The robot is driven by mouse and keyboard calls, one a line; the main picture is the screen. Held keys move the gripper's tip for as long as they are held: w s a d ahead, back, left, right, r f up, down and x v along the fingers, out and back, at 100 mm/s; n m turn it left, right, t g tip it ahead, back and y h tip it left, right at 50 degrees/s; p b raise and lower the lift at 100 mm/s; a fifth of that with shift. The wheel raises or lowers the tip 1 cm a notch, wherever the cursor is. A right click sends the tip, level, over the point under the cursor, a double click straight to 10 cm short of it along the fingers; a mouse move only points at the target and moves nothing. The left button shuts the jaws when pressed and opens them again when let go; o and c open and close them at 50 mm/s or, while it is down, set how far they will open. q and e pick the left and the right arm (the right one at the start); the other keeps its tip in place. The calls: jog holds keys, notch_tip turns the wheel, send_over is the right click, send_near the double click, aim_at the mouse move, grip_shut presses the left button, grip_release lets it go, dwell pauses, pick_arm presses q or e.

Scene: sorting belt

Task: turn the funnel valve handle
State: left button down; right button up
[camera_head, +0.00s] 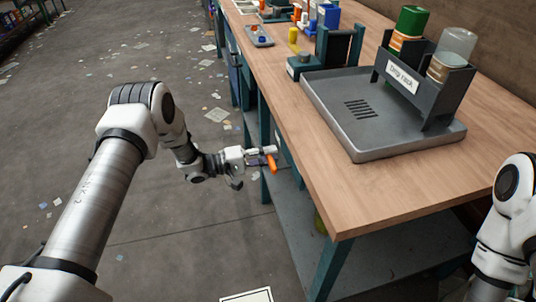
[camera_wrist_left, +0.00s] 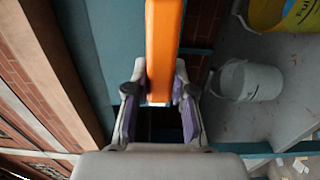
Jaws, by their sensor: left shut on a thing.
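My left gripper (camera_head: 262,157) is beside the left edge of the table, a little below the top. It is shut on an orange bar (camera_head: 272,164), which looks like the valve handle. In the left wrist view the orange bar (camera_wrist_left: 163,45) stands between the two fingers of my left gripper (camera_wrist_left: 160,95) and runs up to the top of the picture. No funnel can be made out in either view, and what the bar joins to is hidden. My right arm shows at the right edge of the head view, but its gripper does not.
The wooden table (camera_head: 355,205) carries a grey tray (camera_head: 345,115) with a rack holding jars. Small coloured items stand at its far end. In the left wrist view a white bucket (camera_wrist_left: 250,82) and a yellow bucket (camera_wrist_left: 268,12) are to the right. The floor left of the table is open, with scattered paper.

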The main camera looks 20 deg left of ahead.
pick_arm(q)
jog(key=c, duration=1)
grip_release()
jog(key=shift+o, duration=0.2)
jog(key=v, duration=1.2)
jog(key=shift+d, duration=0.1)
